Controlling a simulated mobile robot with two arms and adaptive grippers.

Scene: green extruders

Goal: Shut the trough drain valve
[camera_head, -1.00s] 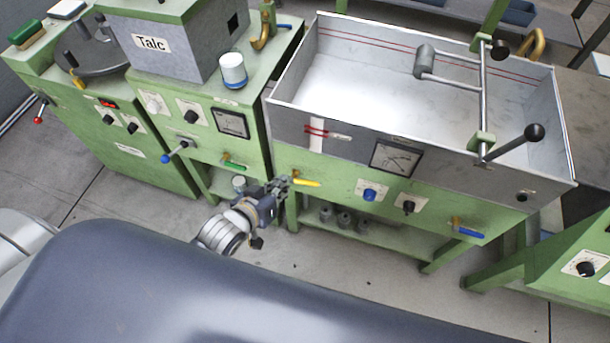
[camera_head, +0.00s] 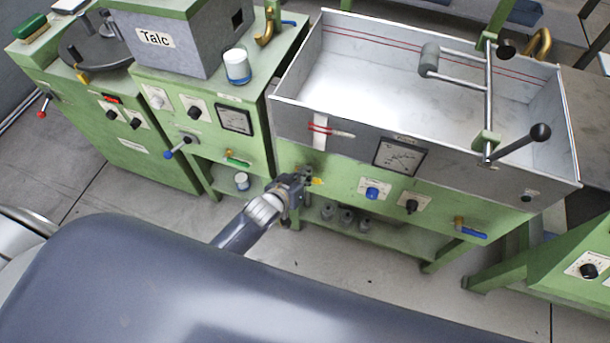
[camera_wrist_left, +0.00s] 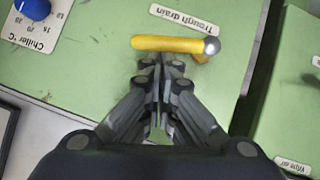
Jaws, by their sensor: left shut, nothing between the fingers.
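The trough drain valve has a yellow lever (camera_wrist_left: 168,44) with a round metal pivot at its right end in the left wrist view. The lever lies level across the green panel, below the "Trough drain" label (camera_wrist_left: 185,19), which reads upside down there. In the head view only a bit of the yellow lever (camera_head: 317,182) shows beside my left gripper (camera_head: 303,180), which hides the rest. My left gripper (camera_wrist_left: 161,64) is shut and empty, its fingertips right at the lever's near side. I cannot tell whether they touch it. My right gripper is not in view.
The metal trough (camera_head: 420,90) stands above the panel. A blue knob (camera_head: 372,193), a black knob (camera_head: 411,206) and a blue-handled valve (camera_head: 470,230) lie to the right. A green-handled valve (camera_head: 238,160) is to the left. Small weights stand on the low shelf.

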